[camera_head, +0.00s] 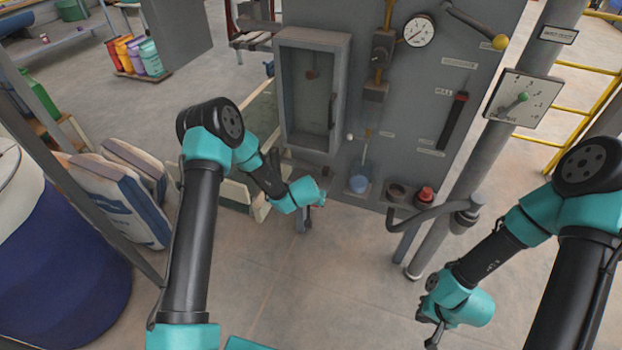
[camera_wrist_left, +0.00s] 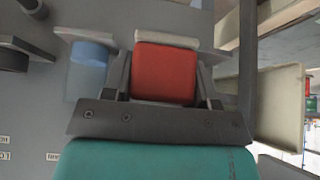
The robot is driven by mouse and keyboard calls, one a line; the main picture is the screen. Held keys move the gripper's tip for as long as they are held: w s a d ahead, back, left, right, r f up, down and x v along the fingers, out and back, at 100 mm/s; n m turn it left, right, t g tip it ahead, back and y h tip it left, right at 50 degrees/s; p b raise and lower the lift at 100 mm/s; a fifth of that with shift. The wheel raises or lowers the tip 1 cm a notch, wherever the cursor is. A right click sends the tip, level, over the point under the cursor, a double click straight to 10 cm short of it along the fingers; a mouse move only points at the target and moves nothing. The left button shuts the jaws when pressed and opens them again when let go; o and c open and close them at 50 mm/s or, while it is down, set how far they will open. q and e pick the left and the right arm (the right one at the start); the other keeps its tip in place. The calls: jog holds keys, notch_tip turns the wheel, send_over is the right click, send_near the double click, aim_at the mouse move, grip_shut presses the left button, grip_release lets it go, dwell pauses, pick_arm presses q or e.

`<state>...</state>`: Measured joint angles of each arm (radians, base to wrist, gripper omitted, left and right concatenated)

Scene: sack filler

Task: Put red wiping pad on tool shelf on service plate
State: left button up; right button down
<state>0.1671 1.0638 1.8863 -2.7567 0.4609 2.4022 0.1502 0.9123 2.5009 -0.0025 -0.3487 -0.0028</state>
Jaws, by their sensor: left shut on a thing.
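The red wiping pad (camera_wrist_left: 165,72) sits between the fingers of my left gripper (camera_wrist_left: 166,80) in the left wrist view, with a pale strip along its far edge. The gripper is shut on it. In the head view my left gripper (camera_head: 316,203) is low in front of the grey service panel (camera_head: 395,95), below the glass-fronted cabinet; the pad is mostly hidden there. A small grey shelf (camera_head: 376,203) to its right bears a blue object (camera_head: 358,184), a dark ring and a red-topped item (camera_head: 425,195). My right gripper (camera_head: 434,329) hangs low at right; its jaw opening is unclear.
A grey cabinet (camera_head: 311,90) juts from the panel above my left gripper. A curved dark pipe (camera_head: 430,212) and a slanted post (camera_head: 470,170) stand to the right. Sacks (camera_head: 125,195) and a blue drum (camera_head: 60,260) are at left. The floor in front is clear.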

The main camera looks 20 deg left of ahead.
pick_arm(q)
jog(key=shift+d, duration=0.25)
send_over(317, 179)
jog(key=s, duration=0.2)
jog(key=shift+s+f, duration=0.15)
jog(key=shift+f, duration=0.6)
jog(key=shift+f, duration=1.75)
jog(key=shift+f, duration=0.1)
jog(key=o, duration=0.8)
